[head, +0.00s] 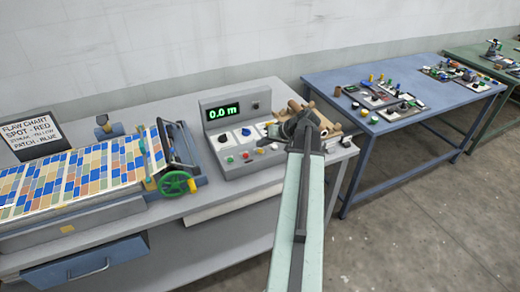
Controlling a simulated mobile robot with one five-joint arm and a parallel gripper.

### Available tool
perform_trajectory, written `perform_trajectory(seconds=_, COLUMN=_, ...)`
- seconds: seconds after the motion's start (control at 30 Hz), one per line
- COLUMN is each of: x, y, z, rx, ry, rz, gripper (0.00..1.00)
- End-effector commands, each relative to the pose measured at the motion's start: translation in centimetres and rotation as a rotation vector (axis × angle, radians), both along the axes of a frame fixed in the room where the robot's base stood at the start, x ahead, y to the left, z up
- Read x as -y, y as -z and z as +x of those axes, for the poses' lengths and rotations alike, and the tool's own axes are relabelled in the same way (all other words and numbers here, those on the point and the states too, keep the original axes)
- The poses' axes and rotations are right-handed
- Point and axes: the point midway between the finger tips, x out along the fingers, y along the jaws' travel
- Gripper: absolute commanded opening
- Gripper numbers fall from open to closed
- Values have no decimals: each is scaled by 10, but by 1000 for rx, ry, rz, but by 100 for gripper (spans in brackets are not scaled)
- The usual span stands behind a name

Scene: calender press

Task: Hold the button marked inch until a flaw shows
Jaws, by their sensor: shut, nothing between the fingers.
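The grey control box (232,138) stands on the press table, and its green display (223,113) reads 0.0 m. The labels are too small to read, so I cannot tell which button is marked inch. My gripper (284,128) is shut and empty over the right part of the box, hiding some of it; I cannot tell whether it touches a control. The patterned sheet (75,180) lies on the press bed at left, with multicoloured tiles and no clear flaw.
A flaw chart (32,133) lists spot red, streak yellow and patch blue. A green handwheel (178,184) is on the press's right end. Wooden pieces (325,122) lie behind my gripper. A blue table (430,105) with small parts stands right; open floor (420,220) lies before it.

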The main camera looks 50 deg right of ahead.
Motion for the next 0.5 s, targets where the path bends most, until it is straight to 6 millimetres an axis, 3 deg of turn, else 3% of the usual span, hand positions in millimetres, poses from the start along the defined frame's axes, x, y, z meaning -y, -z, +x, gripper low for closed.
perform_trajectory(seconds=0.27, x=0, y=-1, z=0, rx=0, ry=0, rz=0, gripper=0)
perform_trajectory(seconds=0.5, x=0, y=-22, z=0, rx=0, ry=0, rz=0, gripper=0)
